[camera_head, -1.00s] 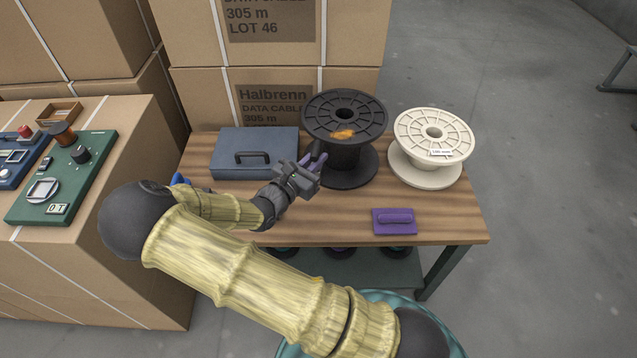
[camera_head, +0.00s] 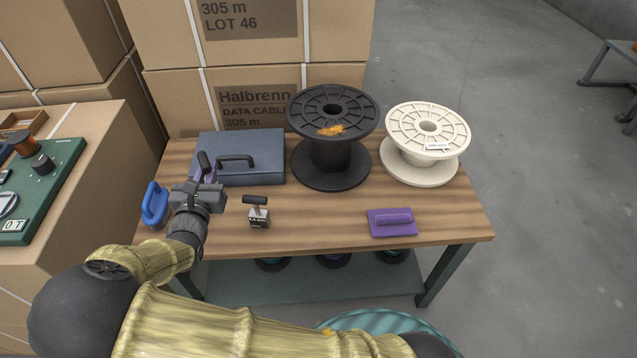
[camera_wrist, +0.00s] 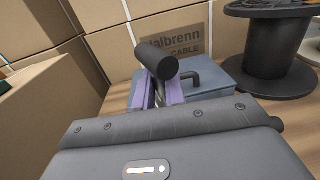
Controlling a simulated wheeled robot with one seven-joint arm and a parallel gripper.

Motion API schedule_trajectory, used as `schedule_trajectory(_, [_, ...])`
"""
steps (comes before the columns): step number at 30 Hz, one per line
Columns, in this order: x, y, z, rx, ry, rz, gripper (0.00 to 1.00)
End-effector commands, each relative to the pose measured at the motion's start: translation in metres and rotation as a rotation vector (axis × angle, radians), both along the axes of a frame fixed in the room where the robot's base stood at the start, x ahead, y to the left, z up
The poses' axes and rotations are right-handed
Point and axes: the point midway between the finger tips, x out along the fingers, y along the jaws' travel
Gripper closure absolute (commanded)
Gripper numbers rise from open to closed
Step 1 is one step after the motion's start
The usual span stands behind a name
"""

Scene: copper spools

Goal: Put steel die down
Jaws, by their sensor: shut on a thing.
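My gripper (camera_head: 205,178) is above the table's left end, in front of the blue-grey case. Its purple fingers are shut on a black-handled tool (camera_wrist: 157,60). In the wrist view the tool has a thick black crosswise handle and a thin metal shank that looks spiralled; its lower end is hidden. A small steel block with dark marks and a black crosswise handle, which looks like a steel die (camera_head: 259,215), stands upright on the table, right of my gripper and apart from it.
The wooden table (camera_head: 310,225) also bears a blue-grey case (camera_head: 265,172), a black spool (camera_head: 331,155), a cream spool (camera_head: 428,165), a purple pad with a handle (camera_head: 392,223) and a blue looped thing (camera_head: 154,204) close left of my gripper. Cartons (camera_head: 160,95) stand behind. The front middle is clear.

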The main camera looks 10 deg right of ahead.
Motion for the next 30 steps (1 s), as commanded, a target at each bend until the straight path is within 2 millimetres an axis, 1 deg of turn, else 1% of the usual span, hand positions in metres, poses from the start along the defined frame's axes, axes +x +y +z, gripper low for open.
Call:
schedule_trajectory(10, [0.000, 0.000, 0.002, 0.001, -0.003, -0.002, 1.00])
schedule_trajectory(13, [0.001, -0.001, -0.002, 0.000, -0.003, -0.003, 1.00])
schedule_trajectory(17, [0.001, -0.001, -0.018, -0.003, -0.002, -0.004, 1.00])
schedule_trajectory(21, [0.001, -0.001, -0.045, -0.004, -0.002, -0.004, 1.00])
schedule_trajectory(24, [0.001, -0.001, -0.057, -0.002, -0.003, -0.003, 1.00])
schedule_trajectory(27, [0.001, -0.001, -0.062, 0.000, -0.003, -0.003, 1.00])
schedule_trajectory(30, [0.001, -0.001, -0.061, 0.001, -0.003, -0.003, 1.00])
